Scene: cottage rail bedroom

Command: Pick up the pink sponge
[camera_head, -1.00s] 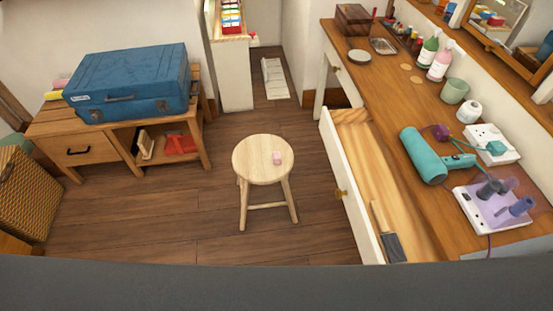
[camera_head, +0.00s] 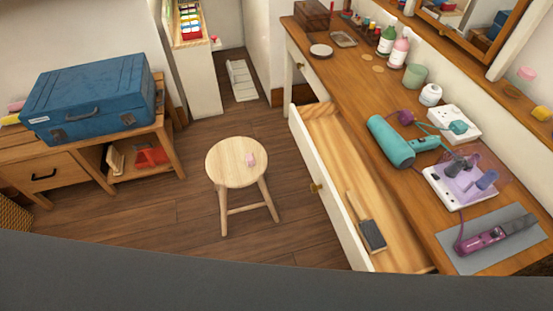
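A small pink block that looks like the pink sponge (camera_head: 250,159) lies on the round seat of a light wooden stool (camera_head: 228,168), right of the seat's middle. The stool stands on the wooden floor in the middle of the view. Neither of my grippers shows.
An open drawer (camera_head: 313,176) with a dark brush (camera_head: 371,234) inside juts out right of the stool. The dressing table (camera_head: 349,97) holds a teal hair dryer (camera_head: 391,143), bottles and power strips. A blue case (camera_head: 88,98) sits on a low cabinet (camera_head: 70,173) at left. Floor around the stool is clear.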

